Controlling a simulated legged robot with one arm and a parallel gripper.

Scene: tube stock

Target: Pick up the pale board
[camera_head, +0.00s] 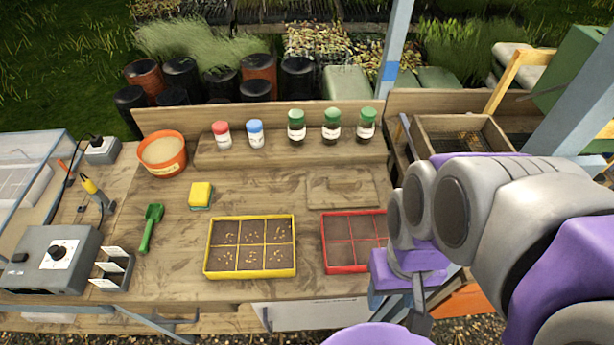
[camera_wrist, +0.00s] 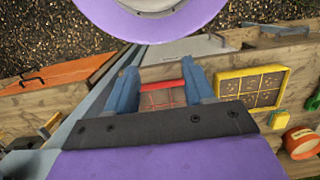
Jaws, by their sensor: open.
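The pale board (camera_head: 342,188) lies flat on the wooden bench, behind the red-rimmed seed tray (camera_head: 326,250). Its colour is close to the bench top. My gripper (camera_head: 418,302) is at the front right of the bench, nearer than the board and to its right. In the wrist view, my gripper (camera_wrist: 162,84) has its two blue fingers apart, with part of the red tray (camera_wrist: 160,85) visible beyond them. I cannot make out the board in the wrist view; the gripper body may hide it. Nothing shows held between the fingers.
A yellow seed tray (camera_head: 208,258) sits left of the red one. A yellow-green sponge (camera_head: 201,194), green scoop (camera_head: 151,226) and orange pot (camera_head: 163,155) lie further left. Several capped jars (camera_head: 297,126) line the raised back shelf.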

